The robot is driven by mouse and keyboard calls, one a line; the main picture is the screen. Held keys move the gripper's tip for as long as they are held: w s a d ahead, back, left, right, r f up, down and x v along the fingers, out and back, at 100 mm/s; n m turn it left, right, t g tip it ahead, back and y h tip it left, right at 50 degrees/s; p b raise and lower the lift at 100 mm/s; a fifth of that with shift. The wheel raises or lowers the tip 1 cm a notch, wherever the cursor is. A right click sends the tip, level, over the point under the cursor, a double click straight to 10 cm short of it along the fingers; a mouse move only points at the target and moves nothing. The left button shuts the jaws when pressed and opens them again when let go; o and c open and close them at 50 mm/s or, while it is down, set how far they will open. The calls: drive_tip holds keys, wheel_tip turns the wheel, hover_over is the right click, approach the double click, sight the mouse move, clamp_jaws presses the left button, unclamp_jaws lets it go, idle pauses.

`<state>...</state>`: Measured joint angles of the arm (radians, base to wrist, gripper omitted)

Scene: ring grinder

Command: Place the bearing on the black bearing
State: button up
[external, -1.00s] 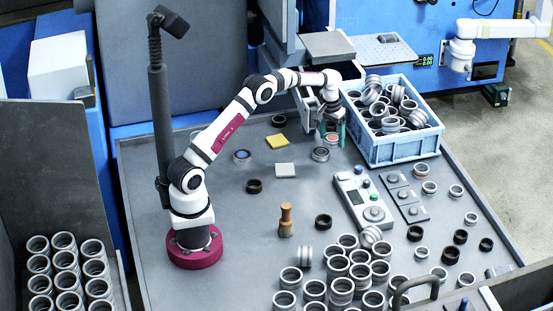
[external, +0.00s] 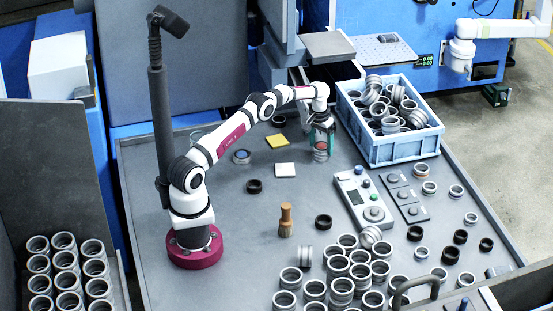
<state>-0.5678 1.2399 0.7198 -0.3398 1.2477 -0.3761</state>
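My gripper (external: 320,142) has teal fingers and points down near the middle of the table. Between its fingers is a bearing (external: 320,146) with a reddish inside, which it appears to hold. Directly below is a grey bearing (external: 320,157) on the table, partly hidden by the fingers and the held bearing. I cannot tell whether the two bearings touch. Black bearings stand on the table: one (external: 254,186) right of my base, one (external: 323,221) nearer the front, and one (external: 279,120) at the back.
A blue crate (external: 398,153) full of rings stands to the right of my gripper. A button box (external: 362,199) lies in front of it. Many rings fill the front.

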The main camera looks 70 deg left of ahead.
sight(319, 148)
drive_tip(key=shift+o, duration=1)
wheel_tip(319, 148, up, 12)
drive_tip(key=s, duration=0.1)
drive_tip(key=s+d+r+m, duration=0.35)
drive_tip(key=d+r, duration=0.45)
drive_tip(key=d, duration=0.3)
drive_tip(key=s+d+r+m+g, duration=0.1)
drive_tip(key=s+d+r+m, duration=0.35)
drive_tip(key=s+d, duration=0.7)
drive_tip(key=s+d+f+m, duration=0.2)
drive_tip(key=s+d, duration=0.1)
drive_tip(key=s, duration=0.7)
drive_tip(key=s+d+f+m+y, duration=0.1)
drive_tip(key=s+d+f+m, duration=0.1)
drive_tip(key=s, duration=0.9)
drive_tip(key=shift+d+f, duration=0.5)
drive_tip(key=shift+f, duration=0.2)
